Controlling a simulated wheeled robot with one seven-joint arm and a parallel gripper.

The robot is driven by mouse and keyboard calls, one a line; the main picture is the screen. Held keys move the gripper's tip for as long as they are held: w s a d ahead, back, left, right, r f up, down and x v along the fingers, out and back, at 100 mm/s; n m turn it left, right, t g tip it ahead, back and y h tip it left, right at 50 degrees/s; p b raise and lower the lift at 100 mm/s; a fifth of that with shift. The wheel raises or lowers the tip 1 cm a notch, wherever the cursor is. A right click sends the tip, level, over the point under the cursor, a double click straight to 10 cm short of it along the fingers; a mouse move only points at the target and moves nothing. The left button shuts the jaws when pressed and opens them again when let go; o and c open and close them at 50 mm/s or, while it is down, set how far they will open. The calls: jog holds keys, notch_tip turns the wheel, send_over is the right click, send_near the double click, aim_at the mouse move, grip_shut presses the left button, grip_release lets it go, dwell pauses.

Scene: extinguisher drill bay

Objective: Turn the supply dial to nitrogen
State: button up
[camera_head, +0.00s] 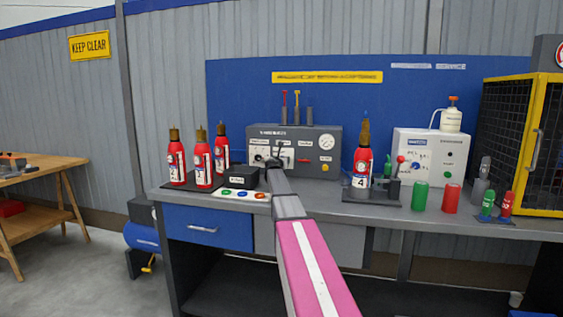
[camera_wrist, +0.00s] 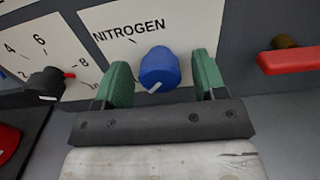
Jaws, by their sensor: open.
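The supply dial is a blue knob (camera_wrist: 158,68) in the wrist view, on the panel's white label plate. The word NITROGEN is printed above and left of it. A white mark shows on the knob's lower face, on the side away from that word. My gripper (camera_wrist: 160,80) is open, with one green finger on each side of the knob. Whether either finger touches it I cannot tell. In the head view my gripper (camera_head: 274,162) is at the front of the grey control panel (camera_head: 322,138), and the arm hides the knob there.
A black knob (camera_wrist: 46,82) by a number scale is left of my gripper; a red lever (camera_wrist: 290,60) is right. Red extinguishers (camera_head: 204,166) stand left on the bench, and another numbered 4 (camera_head: 362,170) stands right. A white box (camera_head: 430,155) is farther right.

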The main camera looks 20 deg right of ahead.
jog(key=c, duration=0.9)
jog(key=shift+m, duration=0.3)
jog(key=m, duration=0.3)
jog(key=shift+m, duration=0.4)
jog(key=m, duration=0.9)
jog(key=shift+m, duration=2.3)
jog(key=o, duration=0.9)
